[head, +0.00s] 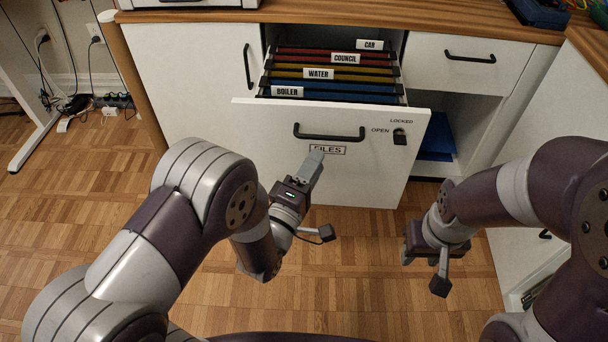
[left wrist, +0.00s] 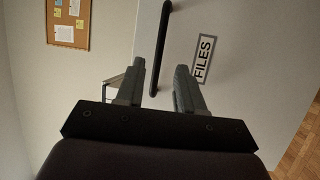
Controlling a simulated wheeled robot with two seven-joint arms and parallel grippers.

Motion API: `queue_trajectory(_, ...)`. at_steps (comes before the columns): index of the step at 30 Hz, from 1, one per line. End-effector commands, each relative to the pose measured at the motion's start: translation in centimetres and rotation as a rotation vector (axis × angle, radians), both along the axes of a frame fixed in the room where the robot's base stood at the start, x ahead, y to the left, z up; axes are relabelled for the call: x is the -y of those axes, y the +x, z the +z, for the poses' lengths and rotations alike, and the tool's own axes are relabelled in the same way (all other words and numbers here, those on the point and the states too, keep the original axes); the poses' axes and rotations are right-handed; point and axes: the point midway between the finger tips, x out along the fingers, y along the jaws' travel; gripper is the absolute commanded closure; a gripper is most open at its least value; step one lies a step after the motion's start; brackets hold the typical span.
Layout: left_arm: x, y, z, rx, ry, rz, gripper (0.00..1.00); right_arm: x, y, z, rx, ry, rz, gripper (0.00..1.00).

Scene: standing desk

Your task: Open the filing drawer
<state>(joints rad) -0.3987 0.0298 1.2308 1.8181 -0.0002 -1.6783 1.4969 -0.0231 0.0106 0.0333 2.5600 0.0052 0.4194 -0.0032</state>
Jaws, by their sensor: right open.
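The white filing drawer (head: 255,125) is pulled out from the cabinet, with hanging files (head: 330,75) showing inside. Its dark bar handle (head: 329,132) is on the front above a FILES label (head: 328,150); the handle also shows in the left wrist view (left wrist: 159,50). My left gripper (head: 313,167) is just below the handle in front of the drawer. In the left wrist view its fingers (left wrist: 158,88) are apart, with the lower end of the handle showing between and beyond them. My right gripper (head: 408,258) is open, low to the right of the drawer, its fingers hardly visible.
A lock (head: 399,137) marked OPEN and LOCKED is on the drawer front. A smaller closed drawer (head: 465,62) is at the right, above an open shelf with a blue item (head: 437,135). A closed cabinet door (head: 190,75) is at the left. The parquet floor in front is clear.

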Motion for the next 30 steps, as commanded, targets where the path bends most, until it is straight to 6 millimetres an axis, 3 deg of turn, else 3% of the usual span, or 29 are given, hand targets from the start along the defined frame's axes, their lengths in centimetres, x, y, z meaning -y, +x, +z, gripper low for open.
queue_trajectory(3,-1.2,-2.7,-0.3,-0.004,0.002,0.0,0.63,0.0,0.0,1.0,0.0,0.0,0.0,0.57)
queue_trajectory(9,-2.2,-5.3,-0.9,-0.002,0.001,0.0,0.63,0.0,0.0,1.4,0.0,0.0,0.0,0.57)
queue_trajectory(26,-2.3,-5.5,-1.0,0.003,0.008,0.002,0.63,0.0,0.0,1.3,0.0,0.0,0.0,0.57)
queue_trajectory(28,-2.3,-5.4,-2.0,-0.012,0.095,0.013,0.63,0.0,0.0,1.3,0.0,0.0,0.0,0.57)
queue_trajectory(30,-2.3,-5.5,-5.7,-0.12,0.299,0.014,0.63,0.0,0.0,1.3,0.0,0.0,0.0,0.57)
